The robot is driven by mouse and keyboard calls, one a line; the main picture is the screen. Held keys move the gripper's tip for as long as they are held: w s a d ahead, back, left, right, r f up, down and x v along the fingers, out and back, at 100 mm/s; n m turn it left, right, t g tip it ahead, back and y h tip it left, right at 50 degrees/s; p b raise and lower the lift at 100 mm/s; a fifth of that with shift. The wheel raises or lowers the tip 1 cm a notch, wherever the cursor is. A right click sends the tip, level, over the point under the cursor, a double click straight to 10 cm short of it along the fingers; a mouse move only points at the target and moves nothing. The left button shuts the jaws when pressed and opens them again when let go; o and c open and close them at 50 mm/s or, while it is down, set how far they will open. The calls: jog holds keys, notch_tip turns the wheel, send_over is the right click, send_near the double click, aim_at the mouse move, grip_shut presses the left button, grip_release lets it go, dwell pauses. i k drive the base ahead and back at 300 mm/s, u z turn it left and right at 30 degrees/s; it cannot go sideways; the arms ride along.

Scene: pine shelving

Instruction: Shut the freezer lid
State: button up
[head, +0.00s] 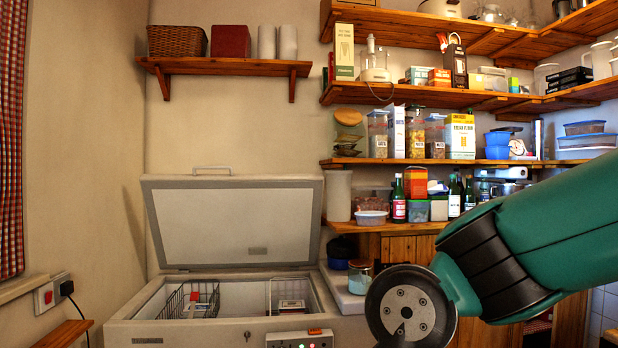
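The chest freezer (180,332) stands at the lower middle of the head view against the back wall. Its lid (240,222) is raised, leaning back nearly upright, with the pale inner panel facing me. A handle (211,170) shows at the lid's top edge. The open freezer holds wire baskets (188,300) and some packets (292,305). My green and black arm comes in from the right, in front of the shelves, and its round grey joint is right of the freezer's front. My gripper is not visible.
Pine shelves (440,160) with jars, bottles and boxes fill the right side. A small wall shelf (225,67) with a basket is above the lid. A counter (345,292) with a jar adjoins the freezer's right. A socket and plug (55,292) are on the left wall.

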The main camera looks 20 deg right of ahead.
aim_at(230, 220)
jog(key=i, duration=2.6)
